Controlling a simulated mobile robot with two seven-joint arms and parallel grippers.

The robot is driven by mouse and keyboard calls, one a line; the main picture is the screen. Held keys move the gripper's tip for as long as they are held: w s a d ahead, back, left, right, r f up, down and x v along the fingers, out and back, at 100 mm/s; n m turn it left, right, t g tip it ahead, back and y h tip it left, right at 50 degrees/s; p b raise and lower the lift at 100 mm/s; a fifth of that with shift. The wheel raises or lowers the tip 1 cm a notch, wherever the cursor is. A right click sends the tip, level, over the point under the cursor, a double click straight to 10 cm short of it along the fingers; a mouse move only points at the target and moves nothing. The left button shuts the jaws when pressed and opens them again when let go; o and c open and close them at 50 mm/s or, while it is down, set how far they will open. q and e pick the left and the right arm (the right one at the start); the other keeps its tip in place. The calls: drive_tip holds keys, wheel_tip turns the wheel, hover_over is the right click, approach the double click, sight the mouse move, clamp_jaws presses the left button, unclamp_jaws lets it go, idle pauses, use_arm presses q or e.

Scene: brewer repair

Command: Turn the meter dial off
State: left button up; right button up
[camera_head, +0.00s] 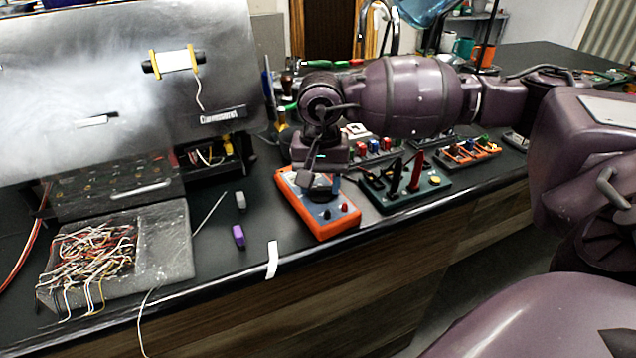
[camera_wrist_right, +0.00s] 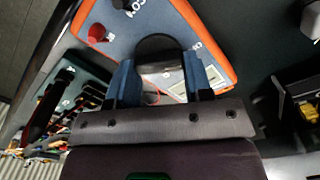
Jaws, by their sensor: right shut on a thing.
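The meter (camera_head: 322,222) is an orange box with a grey-blue face, lying on the dark bench near its front edge. It also shows in the right wrist view (camera_wrist_right: 212,32), with a red jack and a black jack on its face. Its round black dial (camera_wrist_right: 155,45) sits between the two blue fingers of my right gripper (camera_wrist_right: 160,75), which is shut on it. In the head view this gripper (camera_head: 318,186) comes down from above and hides the dial and much of the meter's upper face. My left gripper is not in view.
A dark green box (camera_head: 408,188) with black and red probes stands just right of the meter. A purple block (camera_head: 238,236) and a grey block (camera_head: 240,200) lie to its left.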

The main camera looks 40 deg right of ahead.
drive_tip(key=shift+n, duration=0.3)
idle(0.4)
drive_tip(key=o, duration=0.9)
drive_tip(key=shift+r, duration=0.15)
wheel_tip(320, 180, up, 11)
drive_tip(key=shift+f+p, duration=0.2)
drive_tip(key=shift+p, duration=0.2)
drive_tip(key=shift+f, duration=0.1)
